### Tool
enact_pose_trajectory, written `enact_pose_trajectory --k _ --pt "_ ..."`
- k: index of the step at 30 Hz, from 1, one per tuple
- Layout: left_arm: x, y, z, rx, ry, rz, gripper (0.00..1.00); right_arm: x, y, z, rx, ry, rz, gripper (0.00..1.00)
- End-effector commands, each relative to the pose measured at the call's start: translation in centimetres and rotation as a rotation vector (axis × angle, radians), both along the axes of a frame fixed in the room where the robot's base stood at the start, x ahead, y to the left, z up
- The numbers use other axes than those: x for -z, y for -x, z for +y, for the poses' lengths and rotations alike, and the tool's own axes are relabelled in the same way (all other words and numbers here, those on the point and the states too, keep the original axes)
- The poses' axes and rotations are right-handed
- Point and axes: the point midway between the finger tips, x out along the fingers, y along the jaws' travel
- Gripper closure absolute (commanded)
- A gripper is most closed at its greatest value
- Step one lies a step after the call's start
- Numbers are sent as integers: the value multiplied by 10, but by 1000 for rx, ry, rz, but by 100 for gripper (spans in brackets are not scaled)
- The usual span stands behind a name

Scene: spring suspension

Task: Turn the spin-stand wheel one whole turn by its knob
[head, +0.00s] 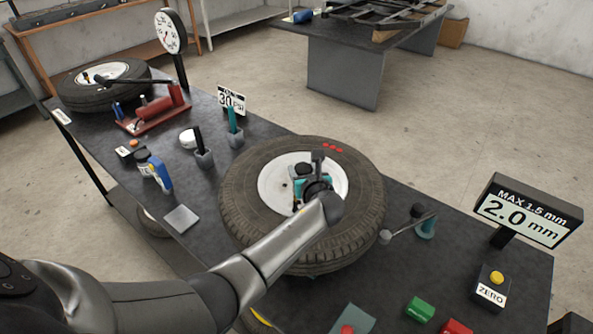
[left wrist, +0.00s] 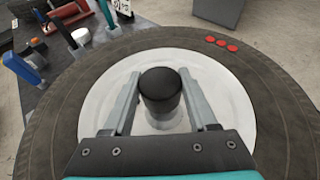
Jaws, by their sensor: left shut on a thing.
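The spin-stand wheel (head: 237,219), a black tyre with a pale rim (head: 275,190), lies flat on the dark bench. Its tyre (left wrist: 270,85) fills much of the left wrist view, with several red marks at its far right edge. My left gripper (head: 310,182) is over the rim. In the left wrist view the black round knob (left wrist: 160,84) stands between the two grey fingers of my left gripper (left wrist: 160,108), which is shut on it. The arm and gripper hide part of the rim in the head view. My right gripper is not in view.
A display (head: 520,213) reads 2.0 mm under "MAX 1.5 mm". A probe on a teal base (head: 427,229) stands close to the tyre's right side. A ZERO box (head: 490,288) and green block (head: 419,309) are at right. Tools and another wheel (head: 105,92) fill the left.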

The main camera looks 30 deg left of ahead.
Motion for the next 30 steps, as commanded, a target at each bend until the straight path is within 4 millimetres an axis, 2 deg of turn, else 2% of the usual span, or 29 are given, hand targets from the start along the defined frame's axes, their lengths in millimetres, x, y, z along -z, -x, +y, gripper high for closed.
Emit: enact_pose_trajectory --k 11,12,20,30 --pt "0 0 -1 -5 0 1 100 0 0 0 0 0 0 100" --pt "0 0 -1 -5 0 1 41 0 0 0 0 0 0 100" --pt "0 0 -1 -4 0 1 12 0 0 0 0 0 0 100" --pt "-1 2 -3 -3 0 1 12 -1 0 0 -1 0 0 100"
